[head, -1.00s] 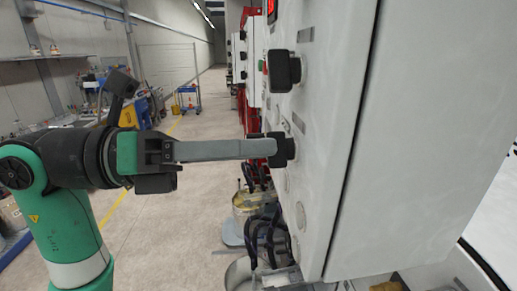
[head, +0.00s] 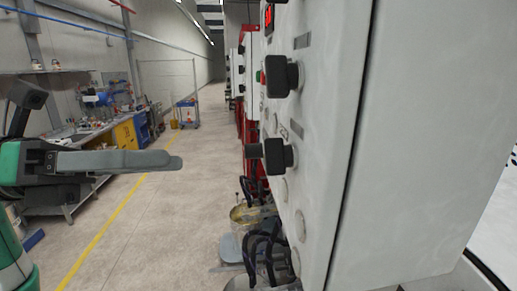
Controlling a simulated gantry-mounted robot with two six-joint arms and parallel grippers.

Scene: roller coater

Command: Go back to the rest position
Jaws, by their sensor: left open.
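My left gripper (head: 172,162) is at the left of the head view, its grey fingers pointing right toward the control cabinet. It is open and holds nothing, and a clear gap separates its fingertips from the cabinet. The white control cabinet (head: 420,140) fills the right side. Two black knobs stand out from its panel: an upper knob (head: 281,77) and a lower knob (head: 277,155). Nothing touches either knob. My right gripper is not in view.
Below the panel hang dark cables (head: 265,245) beside a metal pot (head: 250,213). A workbench (head: 95,135) with yellow and blue cabinets stands along the left wall. The aisle floor (head: 185,190) between is clear.

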